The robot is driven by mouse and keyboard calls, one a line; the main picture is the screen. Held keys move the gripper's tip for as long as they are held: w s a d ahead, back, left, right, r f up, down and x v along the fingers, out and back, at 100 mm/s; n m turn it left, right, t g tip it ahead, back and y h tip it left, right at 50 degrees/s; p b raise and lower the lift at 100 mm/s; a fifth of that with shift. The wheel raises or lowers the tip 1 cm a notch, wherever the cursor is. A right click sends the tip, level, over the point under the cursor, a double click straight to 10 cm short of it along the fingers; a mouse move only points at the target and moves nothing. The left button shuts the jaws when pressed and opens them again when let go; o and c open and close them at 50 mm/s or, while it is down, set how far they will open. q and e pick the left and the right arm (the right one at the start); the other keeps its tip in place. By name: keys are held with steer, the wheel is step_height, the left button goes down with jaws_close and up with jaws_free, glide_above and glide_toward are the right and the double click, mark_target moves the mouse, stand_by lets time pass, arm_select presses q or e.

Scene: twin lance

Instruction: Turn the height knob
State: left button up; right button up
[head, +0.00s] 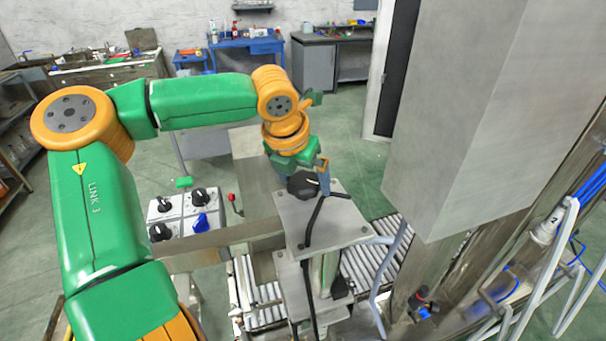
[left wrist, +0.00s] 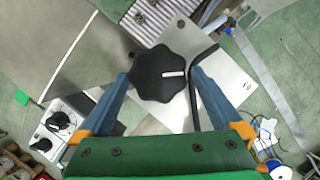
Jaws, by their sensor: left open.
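The height knob is a black lobed knob (head: 301,185) on top of a grey metal plate (head: 320,222) in the middle of the head view. In the left wrist view the knob (left wrist: 158,74) has a white mark on its right side. My left gripper (left wrist: 162,78) is open, with one blue finger on each side of the knob. The fingertips look close to its edge; I cannot tell if they touch it. In the head view my left gripper (head: 310,182) is at the knob, partly hiding it. My right gripper is not in view.
A black bent rod or cable (head: 316,222) crosses the plate beside the knob. A control box (head: 185,214) with black knobs and a blue one stands left. A roller conveyor (head: 370,262) runs below. A large grey housing (head: 465,110) rises close on the right.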

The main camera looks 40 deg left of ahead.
arm_select(q)
steer(key=shift+w+a+f, duration=0.2)
steer(key=shift+w+a, duration=0.1)
steer(key=shift+d, duration=0.1)
steer(key=c, duration=1.1)
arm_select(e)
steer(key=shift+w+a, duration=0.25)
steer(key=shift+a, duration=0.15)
